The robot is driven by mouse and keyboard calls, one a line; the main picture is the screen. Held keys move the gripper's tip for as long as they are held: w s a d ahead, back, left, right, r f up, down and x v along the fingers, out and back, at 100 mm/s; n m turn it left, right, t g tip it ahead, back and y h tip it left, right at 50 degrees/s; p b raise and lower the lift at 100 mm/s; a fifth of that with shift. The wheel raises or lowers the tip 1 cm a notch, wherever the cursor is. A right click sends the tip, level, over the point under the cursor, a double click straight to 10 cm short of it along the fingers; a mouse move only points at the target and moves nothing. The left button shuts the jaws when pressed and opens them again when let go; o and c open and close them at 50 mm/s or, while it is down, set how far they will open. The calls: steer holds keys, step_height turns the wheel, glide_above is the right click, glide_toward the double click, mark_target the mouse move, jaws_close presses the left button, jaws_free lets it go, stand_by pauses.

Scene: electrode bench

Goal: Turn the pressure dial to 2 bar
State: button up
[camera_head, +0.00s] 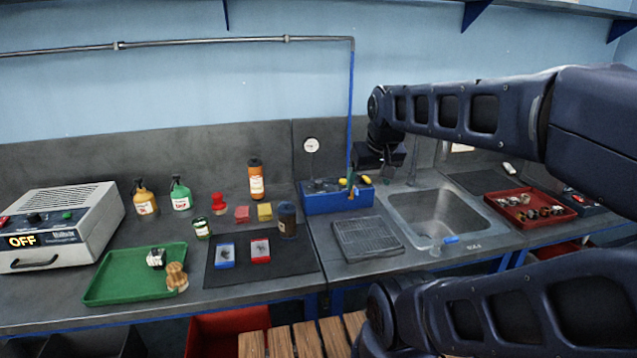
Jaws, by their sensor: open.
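A blue unit (322,203) stands at the back of the bench, left of the sink. A round white gauge (311,145) rises on a thin stem above it; its reading is too small to make out. Yellow parts (343,183) sit on top of the unit, near the foot of a blue pipe. I cannot tell which part of the unit is the pressure dial. My gripper (374,172) hangs over the right end of the unit, open, with nothing seen between its fingers. Its dark body makes any contact with the unit hard to judge.
A metal sink (425,226) and a grey grate (349,236) lie in front of and right of the unit. A brown jar (287,220) and an orange bottle (255,180) stand to its left. The vertical blue pipe (351,110) runs close beside my gripper.

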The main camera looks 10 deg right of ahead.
steer(key=c, duration=0.4)
steer(key=shift+w+r, duration=0.15)
steer(key=shift+w, duration=0.1)
steer(key=shift+c, duration=0.9)
steer(key=n+g, duration=0.4)
steer(key=n, duration=0.9)
glide_above(319, 182)
step_height(319, 182, down, 10)
step_height(319, 182, down, 10)
steer(key=shift+w+f, duration=0.1)
steer(key=shift+w, duration=0.05)
steer(key=c, duration=1)
